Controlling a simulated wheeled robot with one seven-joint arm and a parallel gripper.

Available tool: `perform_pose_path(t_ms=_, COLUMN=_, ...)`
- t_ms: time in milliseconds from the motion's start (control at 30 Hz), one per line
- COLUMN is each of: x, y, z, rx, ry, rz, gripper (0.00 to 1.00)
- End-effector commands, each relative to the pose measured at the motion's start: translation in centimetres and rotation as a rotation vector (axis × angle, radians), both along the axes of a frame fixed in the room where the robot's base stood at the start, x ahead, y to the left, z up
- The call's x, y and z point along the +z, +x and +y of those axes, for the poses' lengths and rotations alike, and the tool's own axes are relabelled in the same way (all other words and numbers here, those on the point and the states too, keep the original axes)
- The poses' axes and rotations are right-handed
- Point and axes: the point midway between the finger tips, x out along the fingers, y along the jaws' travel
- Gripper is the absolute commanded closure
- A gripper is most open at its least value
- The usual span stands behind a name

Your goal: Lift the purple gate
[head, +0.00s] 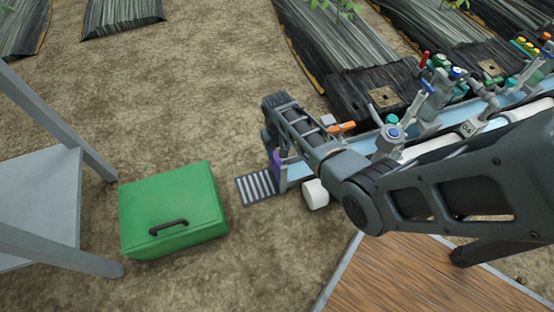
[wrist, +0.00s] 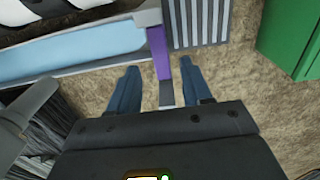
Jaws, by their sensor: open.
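The purple gate (wrist: 157,50) stands at the end of the light-blue trough (wrist: 80,55), beside a grey slatted grate, in the wrist view. In the head view only a sliver of the gate (head: 275,162) shows; my arm covers the rest. My gripper (wrist: 160,67) is open and empty. Its two dark blue fingers point towards the gate, one on each side of it in the picture. A small grey piece (wrist: 166,93) shows at the near end of the gate, between the fingers. I cannot tell whether the fingers touch it.
The slatted grate (head: 258,187) lies on the soil beside the trough end. A green box (head: 172,210) with a black handle stands to the left. A white pipe end (head: 315,194), orange lever (head: 341,127) and several valves line the skid to the right. Bare soil lies beyond.

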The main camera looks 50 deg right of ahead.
Motion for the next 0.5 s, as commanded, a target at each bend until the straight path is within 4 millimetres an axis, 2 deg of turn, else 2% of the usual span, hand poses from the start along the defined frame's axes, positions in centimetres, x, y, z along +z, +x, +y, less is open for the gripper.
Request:
perform_pose_path(t_ms=33, x=-1.4, y=0.0, z=0.0, rx=0.0, ry=0.001, rz=0.001, gripper=0.51)
perform_pose_path(t_ms=200, x=-3.6, y=0.1, z=0.0, rx=0.0, ry=0.0, rz=-0.001, gripper=0.51)
perform_pose_path(t_ms=500, x=-4.7, y=0.1, z=0.0, rx=0.0, ry=-0.001, rz=-0.003, gripper=0.51)
